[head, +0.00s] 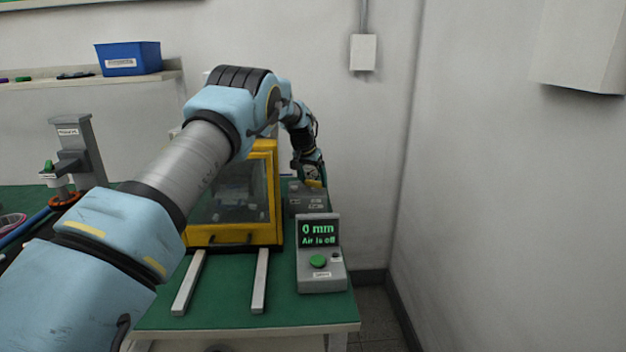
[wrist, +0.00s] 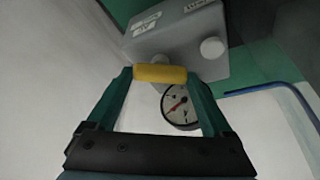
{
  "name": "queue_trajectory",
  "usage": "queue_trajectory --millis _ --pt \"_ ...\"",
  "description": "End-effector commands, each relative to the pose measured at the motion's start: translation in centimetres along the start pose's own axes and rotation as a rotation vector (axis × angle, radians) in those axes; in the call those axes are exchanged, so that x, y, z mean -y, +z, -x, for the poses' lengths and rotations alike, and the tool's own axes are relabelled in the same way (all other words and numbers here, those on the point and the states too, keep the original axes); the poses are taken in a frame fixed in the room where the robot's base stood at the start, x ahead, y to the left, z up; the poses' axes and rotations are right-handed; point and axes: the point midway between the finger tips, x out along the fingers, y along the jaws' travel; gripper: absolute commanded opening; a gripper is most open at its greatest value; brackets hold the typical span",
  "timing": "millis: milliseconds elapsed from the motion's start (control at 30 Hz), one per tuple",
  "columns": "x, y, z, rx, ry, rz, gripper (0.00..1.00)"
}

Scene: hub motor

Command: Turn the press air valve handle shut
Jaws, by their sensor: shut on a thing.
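The yellow valve handle (wrist: 160,73) lies across between my fingertips in the wrist view. It sits in front of a grey valve box (wrist: 178,42) with labels and round fittings. My gripper (wrist: 160,76) is shut on the handle. A round gauge (wrist: 181,106) with a red needle shows just beyond the handle. In the head view my gripper (head: 313,177) is at the grey valve box (head: 306,199), behind the display box, and the handle is mostly hidden there. The display box (head: 320,253) reads "0 mm" and "Air is off".
The yellow-framed press enclosure (head: 240,205) with a clear front stands left of the valve box, partly behind my arm. Two pale rails (head: 260,281) lie on the green bench before it. A wall (head: 510,190) is close on the right. A blue bin (head: 129,58) stands at the back left.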

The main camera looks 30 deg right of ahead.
Motion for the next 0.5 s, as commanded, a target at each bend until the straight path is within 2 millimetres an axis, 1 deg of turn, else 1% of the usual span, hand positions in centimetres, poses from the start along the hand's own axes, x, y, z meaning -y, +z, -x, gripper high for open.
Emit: queue_trajectory --millis 33,200,267,367,500 --pt "0.0 -0.01 0.02 0.0 0.0 0.0 0.54" --pt "0.0 -0.01 0.03 0.0 0.0 0.0 0.35" --pt "0.01 -0.01 0.04 0.0 0.0 0.0 0.29" --pt "-0.04 -0.01 0.01 0.0 -0.004 0.01 0.29" --pt "-0.19 -0.01 -0.07 0.001 -0.035 0.081 0.29"
